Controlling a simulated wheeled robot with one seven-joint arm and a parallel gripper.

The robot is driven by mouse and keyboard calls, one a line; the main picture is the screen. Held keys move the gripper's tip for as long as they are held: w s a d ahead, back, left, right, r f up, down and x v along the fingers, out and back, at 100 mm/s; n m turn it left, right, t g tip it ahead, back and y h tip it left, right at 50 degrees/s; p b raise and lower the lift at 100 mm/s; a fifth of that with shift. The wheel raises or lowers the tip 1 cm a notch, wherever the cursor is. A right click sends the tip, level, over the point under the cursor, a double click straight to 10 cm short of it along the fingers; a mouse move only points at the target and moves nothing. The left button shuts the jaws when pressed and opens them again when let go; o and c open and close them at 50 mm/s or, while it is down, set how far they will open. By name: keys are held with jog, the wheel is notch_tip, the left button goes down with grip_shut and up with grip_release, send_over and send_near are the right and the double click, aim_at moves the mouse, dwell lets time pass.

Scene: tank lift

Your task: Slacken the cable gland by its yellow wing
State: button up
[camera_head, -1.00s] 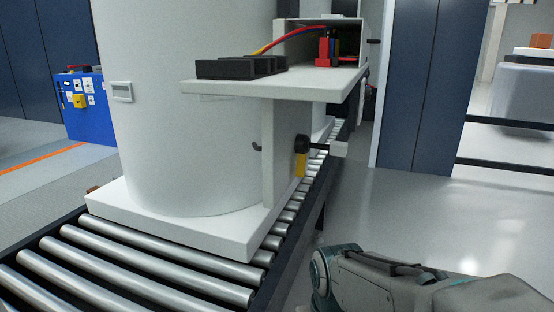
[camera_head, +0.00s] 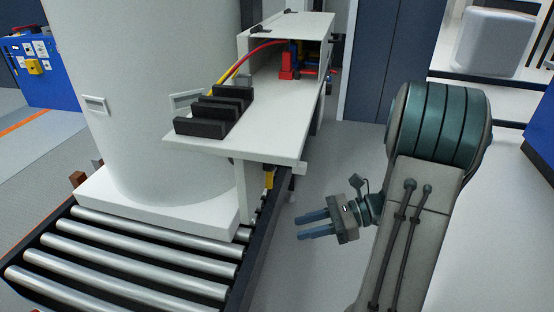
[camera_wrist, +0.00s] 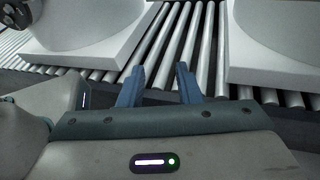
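The yellow wing (camera_head: 269,179) shows as a small strip under the white shelf, at the side of the tank's stand. The black body of the cable gland is mostly hidden by the shelf in the head view. My gripper (camera_head: 299,228) is to the right of the wing and nearer the camera, clear of it. Its two blue fingers are apart, with nothing between them, and point left toward the conveyor. In the wrist view my gripper (camera_wrist: 160,70) is also open and empty, with rollers beyond it. A dark round part at that view's top left is cut off and unclear.
The white shelf (camera_head: 270,133) juts out above the wing and carries black blocks (camera_head: 215,110). Red and yellow cables run into an open box (camera_head: 310,50). The white tank (camera_head: 160,70) stands on the roller conveyor (camera_head: 130,260). The floor right of the conveyor is clear.

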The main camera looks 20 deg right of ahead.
aim_at(270, 172)
jog(key=w+d+r+m+t+y+p, duration=0.1)
jog(key=w+d+r+m+t+p, duration=0.25)
jog(key=d+r+m+t, duration=0.35)
jog(key=w+a+f, duration=0.1)
jog(key=w+a, duration=0.2)
jog(key=a, duration=0.2)
jog(key=w+a+f+n+b, duration=0.1)
jog(key=w+a, duration=0.2)
jog(key=a, duration=0.3)
jog(key=shift+w+a+g, duration=0.15)
jog(key=shift+w+g, duration=0.05)
jog(key=shift+g, duration=0.2)
grip_shut()
